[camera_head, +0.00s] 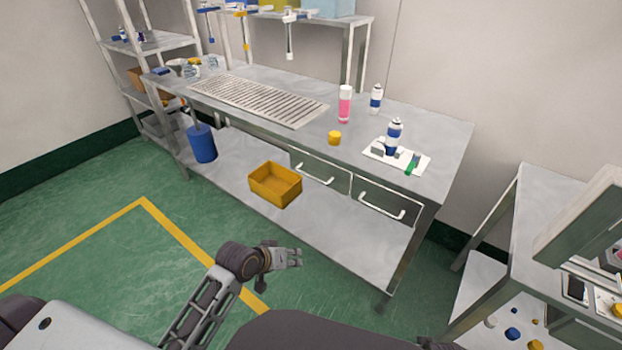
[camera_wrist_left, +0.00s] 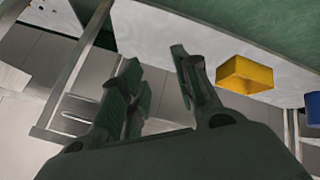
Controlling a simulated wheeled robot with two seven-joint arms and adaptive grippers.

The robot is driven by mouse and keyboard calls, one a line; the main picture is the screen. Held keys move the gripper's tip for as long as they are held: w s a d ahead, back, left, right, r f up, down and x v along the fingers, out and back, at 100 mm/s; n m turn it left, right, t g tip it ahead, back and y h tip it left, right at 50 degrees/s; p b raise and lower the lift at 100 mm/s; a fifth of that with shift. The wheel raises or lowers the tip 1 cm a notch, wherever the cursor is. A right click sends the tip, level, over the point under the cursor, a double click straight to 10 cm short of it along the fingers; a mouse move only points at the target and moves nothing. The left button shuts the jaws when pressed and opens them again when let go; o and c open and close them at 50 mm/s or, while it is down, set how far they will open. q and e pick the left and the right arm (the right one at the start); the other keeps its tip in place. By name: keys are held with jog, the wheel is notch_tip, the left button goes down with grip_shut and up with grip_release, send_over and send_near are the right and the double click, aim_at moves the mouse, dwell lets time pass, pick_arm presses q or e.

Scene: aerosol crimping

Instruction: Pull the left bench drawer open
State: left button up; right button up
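The left bench drawer (camera_head: 320,170) is under the front edge of the steel bench (camera_head: 425,150), with a pale bar handle (camera_head: 314,177). It looks shut. The right drawer (camera_head: 381,203) beside it also looks shut. My left gripper (camera_head: 296,257) is in front of the bench, lower in the picture than the left drawer and apart from its handle. In the left wrist view its fingers (camera_wrist_left: 158,82) are spread with nothing between them. Drawer fronts and a handle show behind the fingers there, partly hidden. My right gripper does not show.
A yellow bin (camera_head: 275,185) sits on the lower shelf left of the drawers, and a blue container (camera_head: 201,144) stands farther left. Bottles and a white tray (camera_head: 398,158) stand on the bench top. Another table (camera_head: 545,215) is at the right. Green floor is clear in front.

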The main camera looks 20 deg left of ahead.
pick_arm(q)
jog(key=w+a+r+n+t+h, duration=0.15)
jog(key=w+r+n+t, duration=0.3)
jog(key=w, duration=0.45)
jog(key=n+t, duration=0.3)
jog(key=n, duration=0.4)
send_near(311, 176)
jog(key=s+a, duration=0.2)
jog(key=s, duration=0.1)
jog(key=shift+d+h, duration=0.2)
jog(key=shift+h, duration=0.05)
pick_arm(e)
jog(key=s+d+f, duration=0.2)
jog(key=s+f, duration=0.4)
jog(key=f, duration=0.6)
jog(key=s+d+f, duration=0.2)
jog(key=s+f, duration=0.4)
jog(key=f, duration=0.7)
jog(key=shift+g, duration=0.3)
pick_arm(q)
jog(key=shift+w, duration=0.1)
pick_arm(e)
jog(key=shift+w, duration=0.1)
pick_arm(q)
jog(key=shift+b+x, duration=1.15)
jog(key=shift+x, duration=5.6)
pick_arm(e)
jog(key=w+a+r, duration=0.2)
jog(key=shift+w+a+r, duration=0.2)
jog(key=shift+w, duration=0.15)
